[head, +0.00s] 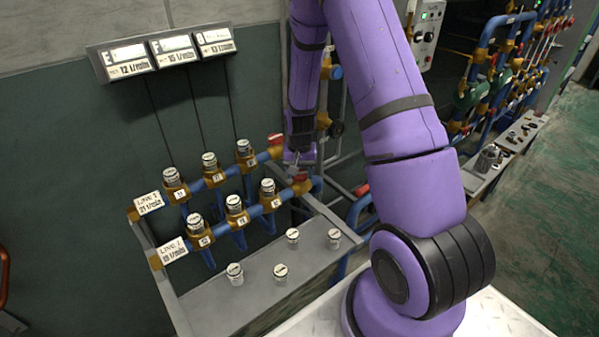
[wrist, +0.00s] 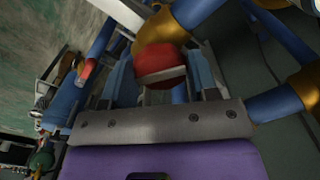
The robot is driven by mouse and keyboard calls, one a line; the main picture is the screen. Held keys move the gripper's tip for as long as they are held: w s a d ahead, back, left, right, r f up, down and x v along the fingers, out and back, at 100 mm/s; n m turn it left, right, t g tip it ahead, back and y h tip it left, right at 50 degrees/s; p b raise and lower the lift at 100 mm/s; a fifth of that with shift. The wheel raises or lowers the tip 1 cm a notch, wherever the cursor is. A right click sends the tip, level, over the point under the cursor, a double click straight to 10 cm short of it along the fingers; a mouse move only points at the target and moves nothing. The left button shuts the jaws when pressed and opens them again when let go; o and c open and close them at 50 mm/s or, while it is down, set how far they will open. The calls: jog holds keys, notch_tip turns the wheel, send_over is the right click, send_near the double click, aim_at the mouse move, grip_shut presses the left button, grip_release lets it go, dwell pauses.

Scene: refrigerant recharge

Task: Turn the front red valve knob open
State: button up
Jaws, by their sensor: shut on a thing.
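The front red valve knob (head: 301,177) is at the right end of the front blue pipe row in the head view. My gripper (head: 294,168) reaches down to it from above. In the wrist view the red knob (wrist: 160,62) sits between the two fingers of my gripper (wrist: 160,78), with a brass fitting (wrist: 163,28) just beyond it. The fingers are shut on the knob, one on each side. The knob's exact turn angle is hard to tell. The rear red knob (head: 275,139) is at the end of the back pipe row.
Several silver-capped fittings stand on the two pipe rows, and more caps lie on the grey tray (head: 254,297). Line label plates (head: 173,251) are at the left. Display panels (head: 173,50) hang on the wall.

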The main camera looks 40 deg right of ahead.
aim_at(300, 173)
jog(key=n, duration=0.5)
jog(key=shift+n, duration=0.3)
dwell(0.4)
jog(key=o, duration=0.9)
notch_tip(300, 173, up, 11)
jog(key=shift+f, duration=0.1)
dwell(0.5)
